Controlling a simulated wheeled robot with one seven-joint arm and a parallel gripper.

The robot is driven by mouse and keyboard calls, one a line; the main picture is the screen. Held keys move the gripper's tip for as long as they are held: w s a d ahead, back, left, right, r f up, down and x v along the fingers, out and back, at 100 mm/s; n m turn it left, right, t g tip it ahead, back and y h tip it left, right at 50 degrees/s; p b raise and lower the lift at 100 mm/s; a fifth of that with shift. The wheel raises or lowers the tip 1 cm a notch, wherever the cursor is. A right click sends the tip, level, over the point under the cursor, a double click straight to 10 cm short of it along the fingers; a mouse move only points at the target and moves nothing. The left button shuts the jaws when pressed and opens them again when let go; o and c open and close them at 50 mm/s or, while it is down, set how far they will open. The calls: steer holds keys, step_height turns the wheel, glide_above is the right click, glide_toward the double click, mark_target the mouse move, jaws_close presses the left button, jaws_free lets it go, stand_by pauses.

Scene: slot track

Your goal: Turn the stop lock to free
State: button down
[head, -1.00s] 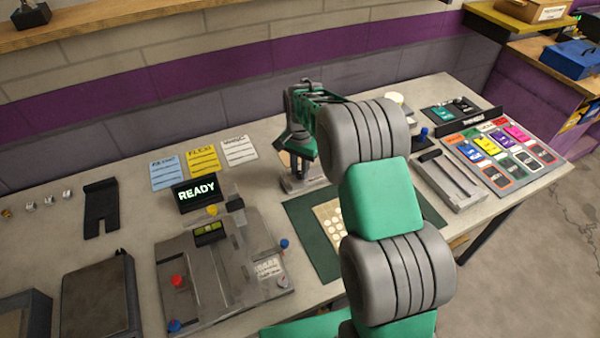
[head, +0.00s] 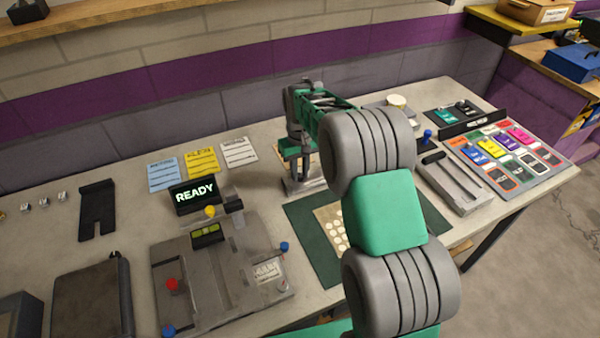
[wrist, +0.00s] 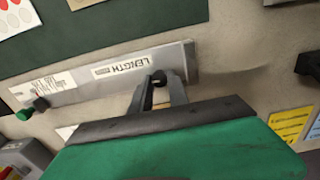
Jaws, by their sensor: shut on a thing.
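My gripper (wrist: 158,90) is shut on a small black knob (wrist: 159,77) at one end of a grey metal bar (wrist: 125,70) marked LENGTH. The knob is mostly hidden between the fingers. At the bar's other end, in the wrist view, are a green knob (wrist: 23,115) and a dark knob (wrist: 41,103) beside a small printed label (wrist: 45,86). I cannot read which part is the stop lock.
A grey slotted fixture (head: 222,270) with a READY display (head: 195,195) stands left of my gripper. A dark green mat (head: 300,222) lies in front. A slotted grey block (head: 455,185) and a coloured card panel (head: 510,158) are to the right. Bench between the cards and gripper is clear.

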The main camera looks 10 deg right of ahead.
steer(key=n, duration=0.4)
steer(key=shift+n+b, duration=0.3)
steer(key=n, duration=0.4)
steer(key=shift+n, duration=0.3)
steer(key=n, duration=0.4)
steer(key=shift+n+b, duration=0.3)
steer(key=shift+b, duration=0.1)
steer(key=shift+s+n, duration=0.1)
steer(key=shift+n, duration=2)
steer(key=c, duration=1.3)
jaws_free()
steer(key=shift+o, duration=0.2)
